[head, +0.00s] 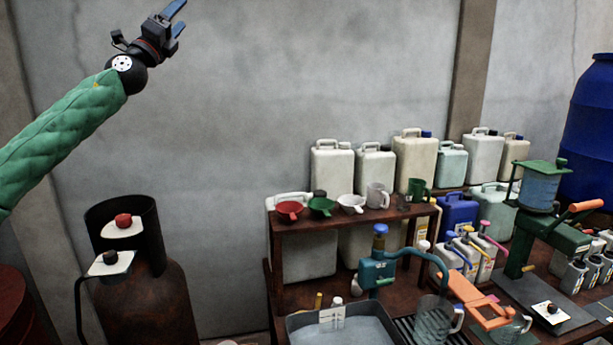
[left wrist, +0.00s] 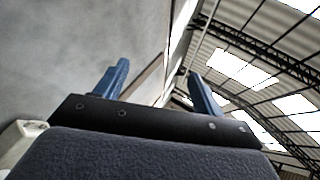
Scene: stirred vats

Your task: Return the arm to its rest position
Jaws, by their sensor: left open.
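My left arm, in a green quilted sleeve, comes in from the left in the head view and reaches up towards the top. My left gripper (head: 178,20) is raised high in front of the bare grey wall, well above the shelf and vats. Its two blue fingers stand apart with nothing between them. In the left wrist view the left gripper (left wrist: 158,88) also shows open and empty, with the wall and a roof with skylights behind it. My right gripper is not in either view.
A wooden shelf (head: 345,218) with funnels, mugs and several jugs stands at the centre right. The upper wall area is clear.

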